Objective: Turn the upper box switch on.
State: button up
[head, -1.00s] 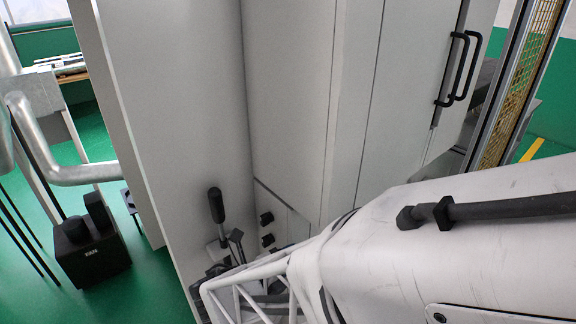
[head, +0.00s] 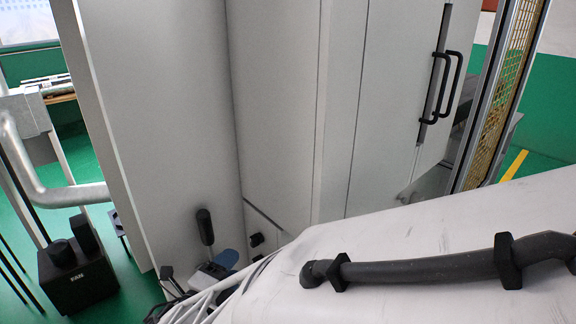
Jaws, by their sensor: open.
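My gripper (head: 192,279) is at the lower left of the head view, partly hidden behind the white lattice of my arm. Its dark and blue parts show, and it is open. I see nothing held in it. A black knob (head: 257,240) sits on the grey panel just right of the gripper; the panel below it is hidden by my arm. I cannot tell whether this knob is the upper box switch, or its setting. A lever with a black grip (head: 205,226) stands upright just above the gripper in the picture.
A tall grey cabinet (head: 285,110) fills the middle, with black door handles (head: 440,85) at upper right. Green floor shows at left.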

aim_at(252, 244)
jog(key=shift+w, duration=0.1)
jog(key=shift+x, duration=3.8)
jog(key=shift+c, duration=0.2)
jog(key=c, duration=0.9)
jog(key=shift+m, duration=0.4)
jog(key=shift+f+m+t+h, duration=0.15)
jog(key=shift+m+t+h, duration=0.45)
jog(key=shift+m, duration=1.3)
